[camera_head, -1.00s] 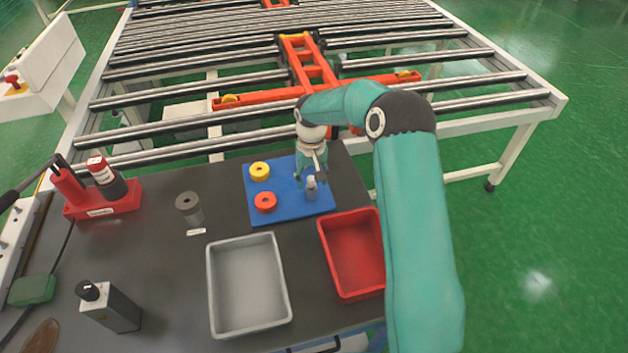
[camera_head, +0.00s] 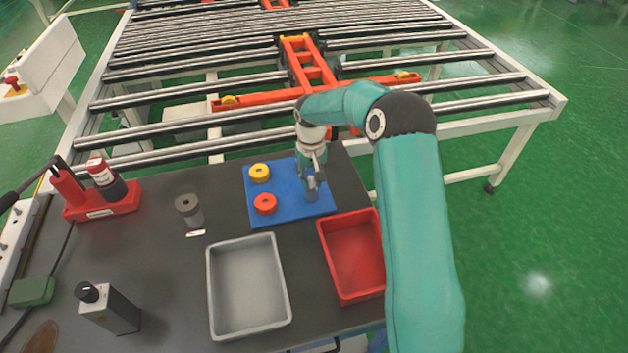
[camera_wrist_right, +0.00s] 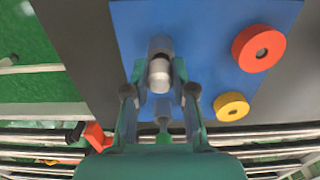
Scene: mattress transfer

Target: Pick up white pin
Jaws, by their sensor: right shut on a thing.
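The white pin (camera_head: 312,194) looks grey and whitish and stands on the right part of the blue mat (camera_head: 285,215). In the right wrist view the pin (camera_wrist_right: 160,74) shows a pale end and a grey body between the two fingers. My right gripper (camera_head: 312,180) has come down over the pin from above. In the wrist view the right gripper (camera_wrist_right: 160,70) is shut on it, one finger on each side. The gripper partly hides the pin in the head view. My left gripper is not in view.
A yellow ring (camera_head: 259,173) and a red ring (camera_head: 265,204) lie on the mat left of the pin. A grey tray (camera_head: 284,287) and a red tray (camera_head: 326,252) stand in front. A grey cylinder (camera_head: 188,207) stands left. A roller conveyor (camera_head: 190,143) lies behind.

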